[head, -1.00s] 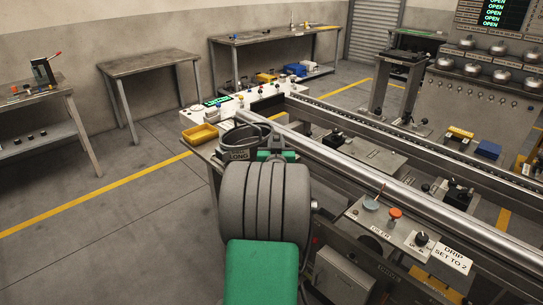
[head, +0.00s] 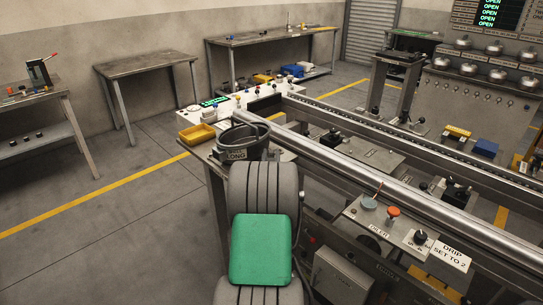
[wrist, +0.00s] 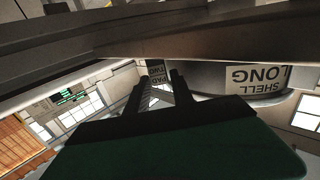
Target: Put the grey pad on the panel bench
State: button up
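I cannot make out the grey pad for certain in either view. In the wrist view my gripper (wrist: 157,84) shows two dark fingers standing apart, with no object clearly held between them. In the head view my gripper is hidden behind my own arm. No bench is labelled as the panel bench; a white panel with buttons and a green display (head: 215,102) stands beyond the round holder.
A round dark holder (head: 238,152) marked LONG stands just beyond my arm; its SHELL LONG label (wrist: 258,86) is close in the wrist view. A yellow tray (head: 197,134) is left of it. The conveyor rail (head: 350,165) runs rightward. A bare table (head: 148,63) stands back left.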

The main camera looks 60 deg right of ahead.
jog(key=shift+o, duration=1.3)
jog(key=shift+r, duration=0.15)
